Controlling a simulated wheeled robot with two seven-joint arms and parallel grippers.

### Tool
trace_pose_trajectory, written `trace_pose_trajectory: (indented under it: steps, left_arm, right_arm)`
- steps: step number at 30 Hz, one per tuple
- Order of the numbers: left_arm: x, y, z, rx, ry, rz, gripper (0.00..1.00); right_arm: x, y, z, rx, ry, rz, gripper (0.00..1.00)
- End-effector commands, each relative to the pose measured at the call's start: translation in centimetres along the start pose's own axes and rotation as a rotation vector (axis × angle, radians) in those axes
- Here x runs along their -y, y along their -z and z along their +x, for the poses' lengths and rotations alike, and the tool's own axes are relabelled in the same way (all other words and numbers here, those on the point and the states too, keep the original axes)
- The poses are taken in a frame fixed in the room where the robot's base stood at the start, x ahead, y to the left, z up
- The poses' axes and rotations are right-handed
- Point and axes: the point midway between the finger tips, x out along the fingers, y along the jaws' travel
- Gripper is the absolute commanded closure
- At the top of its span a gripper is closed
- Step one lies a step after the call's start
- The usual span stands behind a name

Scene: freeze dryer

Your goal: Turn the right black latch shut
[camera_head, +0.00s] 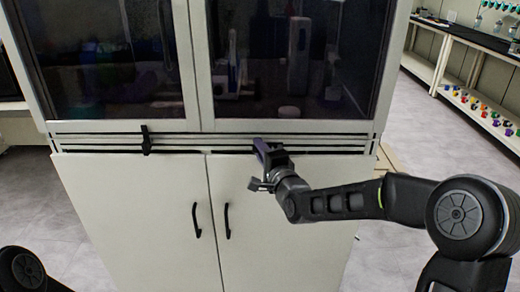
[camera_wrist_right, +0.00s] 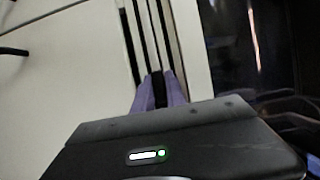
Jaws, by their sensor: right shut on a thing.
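The cabinet has a slatted strip (camera_head: 330,143) between its glass top doors and white lower doors. My right gripper (camera_head: 262,149) is at this strip, right of the middle gap. In the right wrist view, its purple fingers (camera_wrist_right: 159,88) are shut on the right black latch (camera_wrist_right: 158,92), a narrow dark piece between them. In the head view my gripper mostly hides this latch. The left black latch (camera_head: 146,140) stands upright across the strip further left. My left gripper is out of view; only a dark part of my left arm shows at the lower left corner.
Two black handles (camera_head: 196,220) and (camera_head: 227,221) stick out from the white lower doors (camera_head: 130,200), below my right gripper. A shelf bench (camera_head: 470,40) with coloured items stands at the far right.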

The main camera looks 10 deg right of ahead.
Motion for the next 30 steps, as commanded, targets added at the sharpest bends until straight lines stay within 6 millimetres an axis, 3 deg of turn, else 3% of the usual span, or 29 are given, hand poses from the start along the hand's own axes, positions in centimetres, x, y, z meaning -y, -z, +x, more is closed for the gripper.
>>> trace_pose_trajectory:
  steps: [11, 19, 30]
  left_arm:
    - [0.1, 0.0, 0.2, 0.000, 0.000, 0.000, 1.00]
    - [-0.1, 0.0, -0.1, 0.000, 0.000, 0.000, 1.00]
    - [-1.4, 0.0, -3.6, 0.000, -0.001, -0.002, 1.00]
  right_arm:
    - [0.0, -0.1, 0.0, 0.001, -0.039, -0.092, 1.00]
    - [0.2, -0.1, 0.0, 0.003, -0.111, -0.268, 1.00]
    - [0.7, -0.2, 0.0, 0.005, -0.247, -0.587, 1.00]
